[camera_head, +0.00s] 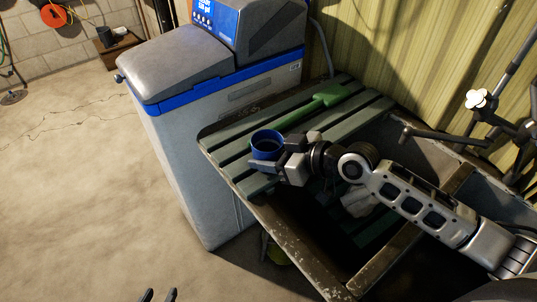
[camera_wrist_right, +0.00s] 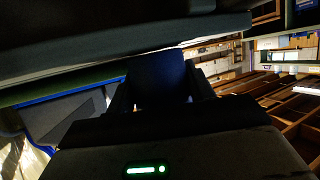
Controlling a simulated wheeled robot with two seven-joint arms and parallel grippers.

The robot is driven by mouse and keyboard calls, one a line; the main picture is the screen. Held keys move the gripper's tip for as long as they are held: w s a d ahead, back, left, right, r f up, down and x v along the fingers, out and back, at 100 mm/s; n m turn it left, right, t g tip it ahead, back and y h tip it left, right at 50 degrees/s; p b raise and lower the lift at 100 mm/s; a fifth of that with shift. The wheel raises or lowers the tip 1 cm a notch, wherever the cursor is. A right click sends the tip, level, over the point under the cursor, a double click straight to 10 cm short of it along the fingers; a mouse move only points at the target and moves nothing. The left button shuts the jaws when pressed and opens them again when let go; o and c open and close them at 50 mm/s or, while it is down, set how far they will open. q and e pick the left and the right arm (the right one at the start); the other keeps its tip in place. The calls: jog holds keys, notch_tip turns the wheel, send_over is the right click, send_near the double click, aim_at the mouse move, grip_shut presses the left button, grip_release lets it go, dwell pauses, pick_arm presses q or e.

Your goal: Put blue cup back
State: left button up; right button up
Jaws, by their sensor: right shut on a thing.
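The blue cup (camera_head: 266,145) stands upright at the front left part of the green slatted bench top, its open mouth facing up. My right gripper (camera_head: 285,155) is shut on the cup's right side. Whether the cup touches the slats is hard to tell. In the right wrist view the cup is a dark blue shape (camera_wrist_right: 160,80) between the two fingers (camera_wrist_right: 162,97). My left gripper (camera_head: 158,295) shows only as two dark fingertips, spread apart, at the bottom edge of the head view, far from the cup.
A green scoop-like tool (camera_head: 310,110) lies on the slatted bench top (camera_head: 225,133) behind the cup. The grey and blue water softener (camera_head: 205,85) stands left of the bench. An open dark bin compartment (camera_head: 310,235) lies in front. Bare concrete floor (camera_head: 70,170) is at left.

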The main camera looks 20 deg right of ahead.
jog(key=shift+f, duration=0.3)
jog(key=o, duration=1)
jog(key=shift+r, duration=0.1)
jog(key=shift+r, duration=0.2)
jog(key=b+v, duration=0.1)
jog(key=v, duration=1.1)
